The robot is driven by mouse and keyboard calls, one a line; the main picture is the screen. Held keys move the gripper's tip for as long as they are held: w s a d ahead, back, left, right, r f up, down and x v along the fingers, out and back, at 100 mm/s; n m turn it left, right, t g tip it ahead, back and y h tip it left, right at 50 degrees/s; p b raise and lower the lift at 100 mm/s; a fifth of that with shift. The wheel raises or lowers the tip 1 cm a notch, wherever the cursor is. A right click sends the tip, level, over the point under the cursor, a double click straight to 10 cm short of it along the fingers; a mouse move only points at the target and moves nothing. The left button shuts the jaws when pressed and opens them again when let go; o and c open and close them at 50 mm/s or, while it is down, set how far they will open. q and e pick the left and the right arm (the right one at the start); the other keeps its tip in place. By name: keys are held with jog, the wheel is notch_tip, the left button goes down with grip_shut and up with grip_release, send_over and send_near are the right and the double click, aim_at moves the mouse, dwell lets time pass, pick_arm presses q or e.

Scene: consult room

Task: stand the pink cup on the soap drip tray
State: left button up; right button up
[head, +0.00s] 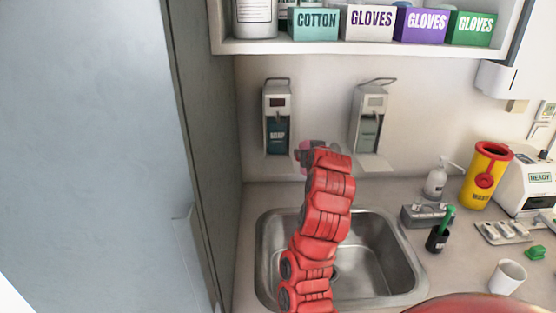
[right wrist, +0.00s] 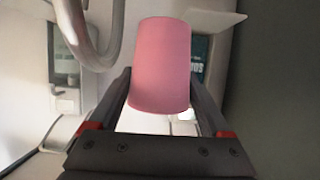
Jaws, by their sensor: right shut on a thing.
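The pink cup (right wrist: 162,65) is held between the fingers of my right gripper (right wrist: 165,110), which is shut on it. In the head view the cup (head: 302,152) shows only as a pink edge behind my right gripper (head: 318,150), up near the wall by the soap dispenser (head: 278,125). In the right wrist view the picture is upside down; the soap dispenser (right wrist: 200,55) and its soap drip tray (right wrist: 218,18) are just right of the cup. The cup looks apart from the tray, but the depth gap is hard to tell. My left gripper is not in view.
A second dispenser (head: 370,120) hangs to the right. The steel sink (head: 395,265) lies below my arm, and the curved tap (right wrist: 92,40) is close to the cup. A shelf (head: 350,46) with boxes is above. A white mug (head: 508,277) and yellow bin (head: 484,178) stand right.

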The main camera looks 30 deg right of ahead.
jog(key=w+p, duration=0.1)
jog(key=w, duration=0.3)
jog(key=w+p, duration=0.2)
jog(key=w, duration=0.3)
jog(key=w+a+f+p, duration=0.1)
jog(key=w+p, duration=0.1)
jog(key=w, duration=0.3)
jog(key=shift+w, duration=0.2)
jog(key=shift+f+p, duration=0.3)
jog(key=shift+p, duration=0.1)
notch_tip(320, 180, down, 3)
jog(key=shift+r+p, duration=0.1)
jog(key=shift+p, duration=0.8)
jog(key=o, duration=1.1)
jog(key=shift+f+b, duration=0.25)
jog(key=shift+b, duration=0.05)
jog(key=shift+o, duration=1.3)
jog(key=shift+r, duration=0.1)
